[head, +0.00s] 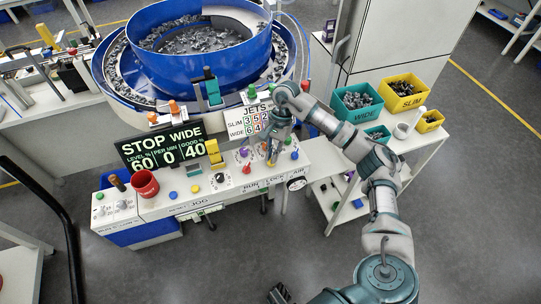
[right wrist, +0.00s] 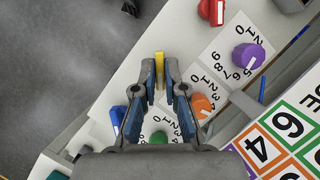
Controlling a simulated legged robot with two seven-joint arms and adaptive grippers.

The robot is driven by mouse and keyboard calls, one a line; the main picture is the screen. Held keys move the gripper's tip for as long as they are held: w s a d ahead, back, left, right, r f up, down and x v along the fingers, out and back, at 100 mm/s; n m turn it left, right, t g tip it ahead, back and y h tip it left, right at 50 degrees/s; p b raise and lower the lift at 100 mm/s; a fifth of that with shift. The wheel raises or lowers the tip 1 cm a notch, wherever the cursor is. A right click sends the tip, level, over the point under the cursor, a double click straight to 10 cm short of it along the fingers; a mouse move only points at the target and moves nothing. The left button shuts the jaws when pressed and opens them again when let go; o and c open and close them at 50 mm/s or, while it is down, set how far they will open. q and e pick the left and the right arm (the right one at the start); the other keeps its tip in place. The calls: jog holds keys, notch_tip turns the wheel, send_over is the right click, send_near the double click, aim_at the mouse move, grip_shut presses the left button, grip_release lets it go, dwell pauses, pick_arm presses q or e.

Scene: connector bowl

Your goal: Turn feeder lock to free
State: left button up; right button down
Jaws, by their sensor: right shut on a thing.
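My right gripper (head: 272,158) reaches down to the white control console (head: 190,207) from the right in the head view. In the right wrist view its two fingers (right wrist: 160,85) are closed on a small yellow handle (right wrist: 159,68). The handle is near the console's front edge, above the "RUN" and "LOCK" lettering (head: 265,186). I take it for the feeder lock; its base and exact setting are hidden by the fingers. A dark gripper-like part at the bottom edge seems to be my left gripper (head: 280,294), mostly cut off.
Purple (right wrist: 249,56), orange (right wrist: 202,106), red (right wrist: 211,11), green (right wrist: 159,138) and blue (right wrist: 117,118) knobs crowd around. A red cup (head: 145,184) stands on the console's left. The blue bowl feeder (head: 130,80) is behind. A side table with green (head: 357,102) and yellow bins is at right.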

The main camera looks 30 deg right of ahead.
pick_arm(q)
jog(key=shift+v, duration=1)
pick_arm(e)
jog(key=shift+w+d+f+n, duration=0.1)
jog(key=shift+d+n, duration=0.05)
jog(key=shift+n, duration=0.25)
pick_arm(q)
jog(key=shift+a, duration=0.1)
pick_arm(e)
jog(key=c, duration=1.2)
grip_release()
jog(key=shift+w, duration=0.1)
jog(key=shift+c, duration=0.2)
pick_arm(q)
jog(key=shift+w+d, duration=0.1)
jog(key=shift+d, duration=0.1)
pick_arm(e)
jog(key=shift+w+d+f, duration=0.1)
jog(key=shift+d, duration=0.05)
jog(key=v, duration=1.2)
jog(key=shift+w+d, duration=0.15)
jog(key=shift+w, duration=0.1)
